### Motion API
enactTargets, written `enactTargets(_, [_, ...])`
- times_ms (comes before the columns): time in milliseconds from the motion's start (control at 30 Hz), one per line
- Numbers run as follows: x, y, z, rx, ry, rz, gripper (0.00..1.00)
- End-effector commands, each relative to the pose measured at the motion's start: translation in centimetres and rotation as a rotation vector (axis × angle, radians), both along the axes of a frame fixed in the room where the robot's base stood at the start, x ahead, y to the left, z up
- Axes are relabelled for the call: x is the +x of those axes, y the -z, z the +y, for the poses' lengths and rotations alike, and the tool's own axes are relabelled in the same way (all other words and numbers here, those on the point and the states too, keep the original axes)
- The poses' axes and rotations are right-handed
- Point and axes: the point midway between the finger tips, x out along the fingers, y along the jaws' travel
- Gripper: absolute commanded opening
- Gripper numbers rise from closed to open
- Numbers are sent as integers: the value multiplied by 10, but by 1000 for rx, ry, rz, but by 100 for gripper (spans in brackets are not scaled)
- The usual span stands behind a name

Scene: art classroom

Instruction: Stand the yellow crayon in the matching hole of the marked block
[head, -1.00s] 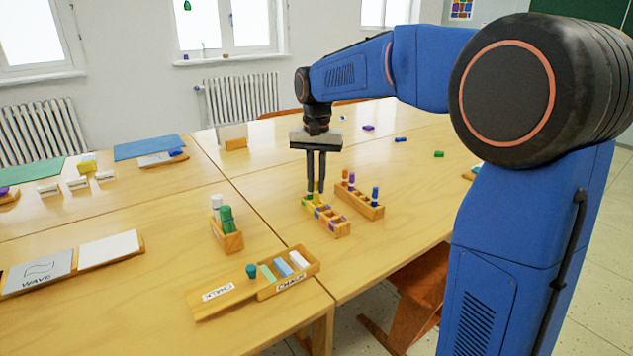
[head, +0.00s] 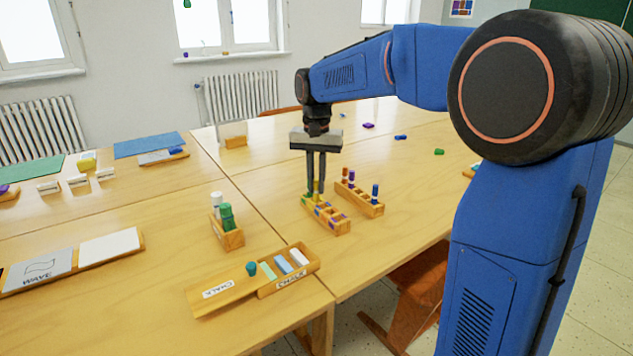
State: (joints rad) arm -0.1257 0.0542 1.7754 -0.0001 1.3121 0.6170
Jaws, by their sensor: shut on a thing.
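My gripper (head: 316,188) points straight down over the far left end of a wooden block with coloured marks (head: 341,225). Its fingers are shut on the yellow crayon (head: 317,186), which shows as a thin upright strip between them. The crayon's lower end is at the block's far end; whether it is inside a hole or just above it I cannot tell. The block has several holes and marks, some purple and green. The fingers hide part of the crayon and that end of the block.
A second wooden block (head: 371,209) with upright crayons stands close on the right. A holder with green and white items (head: 232,240) stands to the left. A chalk tray (head: 268,290) lies in front. Small coloured pieces, one green (head: 439,152), lie further right.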

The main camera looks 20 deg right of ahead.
Motion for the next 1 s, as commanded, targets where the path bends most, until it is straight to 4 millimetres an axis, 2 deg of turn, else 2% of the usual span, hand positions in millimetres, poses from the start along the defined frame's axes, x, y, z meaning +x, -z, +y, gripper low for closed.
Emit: enactTargets(1000, [0,6,0,0,0,0,0])
